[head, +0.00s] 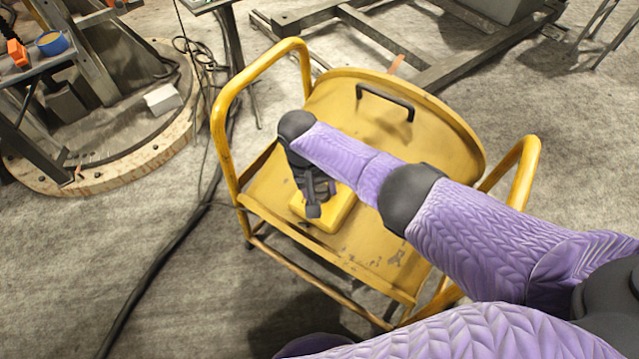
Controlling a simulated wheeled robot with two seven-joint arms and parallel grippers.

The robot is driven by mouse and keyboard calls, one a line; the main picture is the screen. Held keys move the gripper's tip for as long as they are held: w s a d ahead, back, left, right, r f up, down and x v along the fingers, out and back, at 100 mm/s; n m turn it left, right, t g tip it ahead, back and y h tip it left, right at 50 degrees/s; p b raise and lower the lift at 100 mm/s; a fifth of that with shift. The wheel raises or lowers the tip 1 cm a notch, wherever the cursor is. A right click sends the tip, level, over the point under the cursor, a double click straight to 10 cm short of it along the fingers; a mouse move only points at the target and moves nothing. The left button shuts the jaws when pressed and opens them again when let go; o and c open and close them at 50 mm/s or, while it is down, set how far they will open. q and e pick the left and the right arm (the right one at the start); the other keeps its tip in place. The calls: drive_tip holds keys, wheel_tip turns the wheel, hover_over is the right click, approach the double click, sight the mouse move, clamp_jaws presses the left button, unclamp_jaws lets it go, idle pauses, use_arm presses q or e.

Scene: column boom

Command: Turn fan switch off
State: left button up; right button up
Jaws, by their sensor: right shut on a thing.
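The yellow fan (440,128) stands in the middle of the head view on a yellow tubular frame, with a black handle (385,101) on its round housing. A small yellow box (336,212) sits on the flat plate in front of the housing. My right gripper (315,205) points down at this box from above and is shut at its far left part. The fan switch is hidden behind the gripper's dark fingers, so its position cannot be seen. My left gripper is not in view.
Yellow tube rails (222,130) rise on both sides of the fan. A black cable (160,262) runs along the floor at the left. A round wooden-edged platform (120,172) stands at the left and a metal frame (440,65) behind. The front left floor is otherwise clear.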

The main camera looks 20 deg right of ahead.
drive_tip(key=n+h, duration=0.1)
drive_tip(key=n, duration=0.2)
drive_tip(key=shift+n, duration=0.3)
drive_tip(key=n+h, duration=0.1)
drive_tip(key=n, duration=0.3)
clamp_jaws()
drive_tip(key=shift+n+t+h, duration=0.3)
drive_tip(key=shift+n+h, duration=0.2)
drive_tip(key=shift+n, duration=0.4)
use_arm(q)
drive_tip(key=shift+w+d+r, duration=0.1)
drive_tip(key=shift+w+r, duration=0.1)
use_arm(e)
unclamp_jaws()
drive_tip(key=shift+a+n, duration=0.1)
drive_tip(key=shift+n, duration=0.5)
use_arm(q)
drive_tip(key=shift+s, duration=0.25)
